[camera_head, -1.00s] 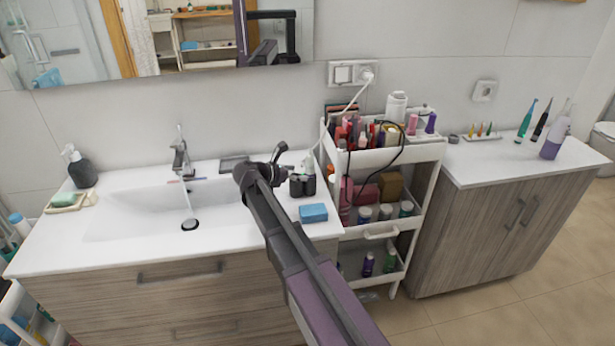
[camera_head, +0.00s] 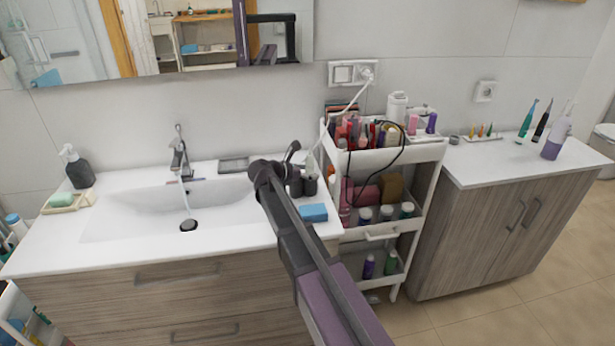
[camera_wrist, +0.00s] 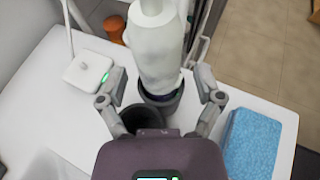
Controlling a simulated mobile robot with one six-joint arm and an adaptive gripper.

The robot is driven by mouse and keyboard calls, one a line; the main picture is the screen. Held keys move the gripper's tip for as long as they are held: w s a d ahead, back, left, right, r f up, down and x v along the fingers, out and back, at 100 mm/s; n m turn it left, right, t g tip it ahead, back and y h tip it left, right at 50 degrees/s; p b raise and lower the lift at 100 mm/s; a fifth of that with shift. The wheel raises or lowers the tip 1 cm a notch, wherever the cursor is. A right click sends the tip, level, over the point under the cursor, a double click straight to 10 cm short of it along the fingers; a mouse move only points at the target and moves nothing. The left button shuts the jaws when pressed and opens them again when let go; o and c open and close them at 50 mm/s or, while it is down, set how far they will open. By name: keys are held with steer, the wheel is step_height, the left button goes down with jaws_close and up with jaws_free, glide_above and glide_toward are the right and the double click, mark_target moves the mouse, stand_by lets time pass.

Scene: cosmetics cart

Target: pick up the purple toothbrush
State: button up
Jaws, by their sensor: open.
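My gripper (camera_wrist: 158,88) is open in the wrist view, with one finger on each side of a white bottle-like object (camera_wrist: 157,50) and a dark cup (camera_wrist: 143,117). I cannot tell whether the fingers touch them. In the head view my gripper (camera_head: 291,160) is over the right end of the sink counter, near the dark cups (camera_head: 310,185), and is partly hidden by my wrist. A thin pinkish and bluish-purple item (camera_head: 199,180) lies behind the basin by the faucet. It is too small to tell whether it is the purple toothbrush.
A blue block (camera_head: 313,212) lies on the counter's front right; it also shows in the wrist view (camera_wrist: 252,143). The crowded white cart (camera_head: 372,158) stands right of the sink. Upright toothbrushes (camera_head: 528,118) stand on the right cabinet.

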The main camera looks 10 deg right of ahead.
mark_target(308, 155)
jaws_close()
steer(key=shift+r, duration=0.2)
stand_by(0.3)
step_height(308, 155, up, 10)
steer(key=p, duration=1)
steer(key=shift+f, duration=0.2)
steer(key=shift+a, duration=0.1)
stand_by(0.6)
